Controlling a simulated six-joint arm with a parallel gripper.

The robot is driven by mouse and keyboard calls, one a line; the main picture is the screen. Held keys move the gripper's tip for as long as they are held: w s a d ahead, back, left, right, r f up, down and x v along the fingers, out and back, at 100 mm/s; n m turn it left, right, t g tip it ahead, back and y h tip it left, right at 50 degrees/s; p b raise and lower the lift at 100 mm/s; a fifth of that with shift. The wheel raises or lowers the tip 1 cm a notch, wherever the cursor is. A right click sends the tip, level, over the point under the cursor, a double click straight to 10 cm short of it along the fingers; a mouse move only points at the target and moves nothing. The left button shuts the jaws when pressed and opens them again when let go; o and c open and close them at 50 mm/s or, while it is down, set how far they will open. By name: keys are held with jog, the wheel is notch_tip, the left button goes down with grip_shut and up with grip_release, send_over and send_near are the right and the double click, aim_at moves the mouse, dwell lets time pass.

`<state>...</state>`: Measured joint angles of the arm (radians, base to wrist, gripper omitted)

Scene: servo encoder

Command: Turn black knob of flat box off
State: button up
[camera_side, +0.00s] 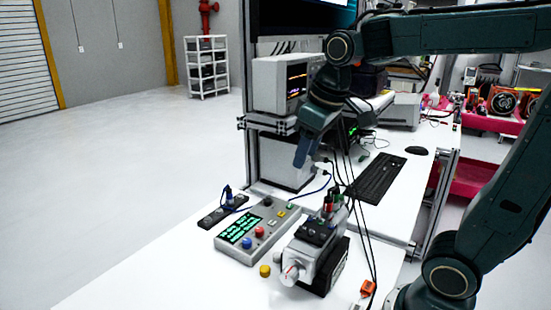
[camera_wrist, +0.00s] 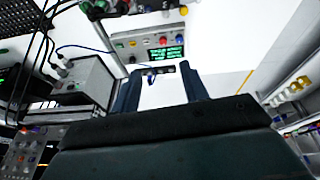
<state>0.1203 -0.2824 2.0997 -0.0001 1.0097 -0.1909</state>
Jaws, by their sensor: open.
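The flat grey box (camera_side: 270,236) lies on the white table, with green displays at its near end and coloured buttons on top. Its black knob (camera_side: 267,201) stands at the far corner; its pointer direction is too small to read. The box also shows in the wrist view (camera_wrist: 125,44), beyond my fingertips, with what looks like the black knob (camera_wrist: 132,59) at its lower left. My gripper (camera_side: 301,163) is open and empty, above the table and behind the box in the side view. In the wrist view its two fingers (camera_wrist: 159,82) are spread, with nothing between them touching.
A grey servo unit with a dial (camera_side: 309,262) stands right of the box. A dark strip with a blue plug (camera_side: 223,211) lies to its left. A monitor (camera_side: 280,82), a keyboard (camera_side: 377,178) and hanging cables are near my arm. The table's front left is clear.

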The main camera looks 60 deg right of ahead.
jog(key=w+d+f+g, duration=0.25)
jog(key=w+d, duration=0.35)
jog(key=w, duration=0.6)
jog(key=n+g, duration=0.1)
send_over(268, 199)
notch_tip(268, 199, down, 8)
jog(key=shift+f, duration=0.15)
jog(key=shift+a+f, duration=0.1)
jog(key=shift+f, duration=0.05)
notch_tip(268, 199, down, 14)
jog(key=shift+r, duration=0.25)
grip_shut()
